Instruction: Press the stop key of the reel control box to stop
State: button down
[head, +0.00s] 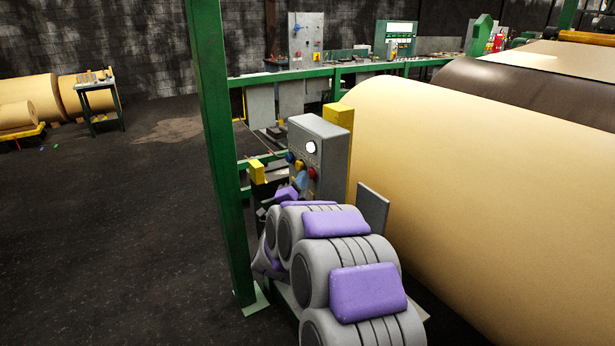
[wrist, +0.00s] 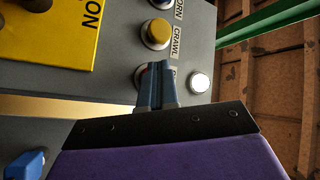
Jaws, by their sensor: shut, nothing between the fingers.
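The grey reel control box (head: 335,150) stands in the middle of the head view, with a lit white lamp (head: 311,147). Its face carries a blue button (head: 290,158), a yellow button (head: 299,165) and a red button (head: 312,173). In the wrist view the yellow button (wrist: 157,31) sits by the label CRAWL. My gripper (wrist: 155,68) is shut and empty, its tips in front of the button below that one. Only the metal ring (wrist: 139,76) of this button shows; its label is mostly covered. I cannot tell whether the tips touch it.
A green post (head: 215,150) rises left of the box, and a large tan paper roll (head: 480,190) fills the right. A grey plate (head: 373,208) stands near my arm. A yellow plate (wrist: 50,35) lies left of the buttons. Open dark floor (head: 110,240) lies at left.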

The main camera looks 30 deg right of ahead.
jog(key=shift+a, duration=0.9)
jog(key=shift+s+a+p, duration=0.15)
jog(key=shift+a+p, duration=0.35)
jog(key=shift+a, duration=2.05)
